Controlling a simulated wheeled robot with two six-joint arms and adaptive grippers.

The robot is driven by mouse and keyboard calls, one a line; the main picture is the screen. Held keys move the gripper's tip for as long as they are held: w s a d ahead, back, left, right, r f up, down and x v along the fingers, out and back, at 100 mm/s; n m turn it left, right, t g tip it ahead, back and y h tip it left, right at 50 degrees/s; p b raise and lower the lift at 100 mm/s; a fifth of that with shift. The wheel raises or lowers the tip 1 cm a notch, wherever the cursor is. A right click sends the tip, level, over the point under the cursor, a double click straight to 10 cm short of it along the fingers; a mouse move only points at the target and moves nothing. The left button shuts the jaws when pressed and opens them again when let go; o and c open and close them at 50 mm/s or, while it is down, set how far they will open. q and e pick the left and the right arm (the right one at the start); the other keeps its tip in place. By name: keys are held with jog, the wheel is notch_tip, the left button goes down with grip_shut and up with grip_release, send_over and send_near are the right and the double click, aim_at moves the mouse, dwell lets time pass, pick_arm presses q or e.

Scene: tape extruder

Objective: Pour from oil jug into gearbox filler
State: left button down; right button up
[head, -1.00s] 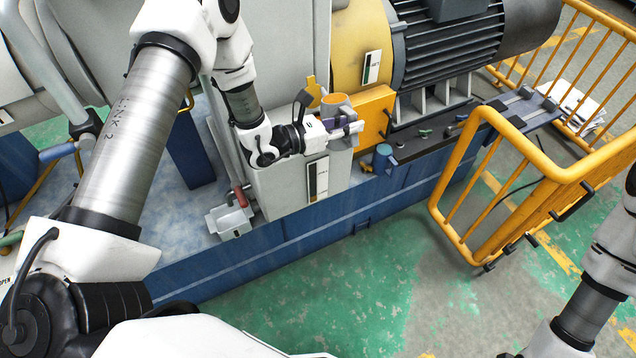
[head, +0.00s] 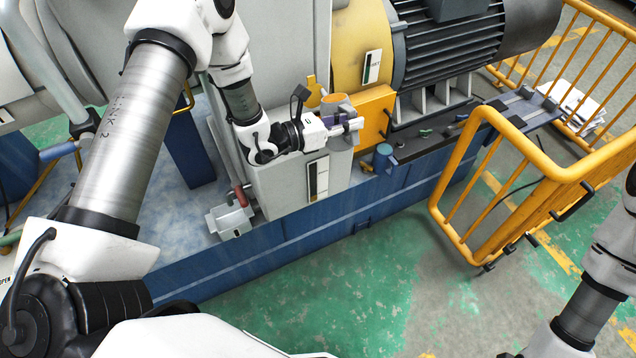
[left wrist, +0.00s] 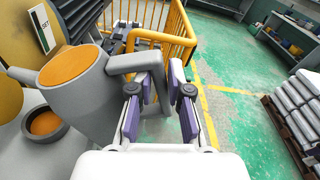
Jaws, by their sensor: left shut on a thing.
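The oil jug (head: 340,111) is grey with an orange oil surface at its top. It is at the middle of the head view, above the grey gearbox housing, and looks near upright. It is large at the left of the left wrist view (left wrist: 75,100). My left gripper (head: 350,125) is shut on the jug's handle, which passes between its purple-padded fingers (left wrist: 162,92). The gearbox filler appears to be a grey ring with an orange inside (left wrist: 45,123), low beside the jug in the wrist view. I cannot make out the filler in the head view. My right gripper is out of view.
A yellow housing and black finned motor (head: 450,55) stand right of the jug. A small blue cylinder (head: 382,155) sits on the blue base. Yellow railings (head: 540,170) stand at right; green floor in front is open.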

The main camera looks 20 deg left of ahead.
pick_arm(q)
jog(key=shift+a+r+n, duration=0.15)
jog(key=shift+r+n, duration=0.15)
jog(key=shift+n, duration=0.1)
jog(key=shift+w, duration=0.1)
dwell(0.7)
jog(key=shift+a+r+n, duration=0.15)
jog(key=shift+r+n, duration=0.05)
jog(key=shift+n, duration=0.3)
jog(key=shift+b, duration=0.35)
jog(key=shift+w+a+r+n, duration=0.1)
jog(key=shift+n, duration=0.4)
dwell(0.4)
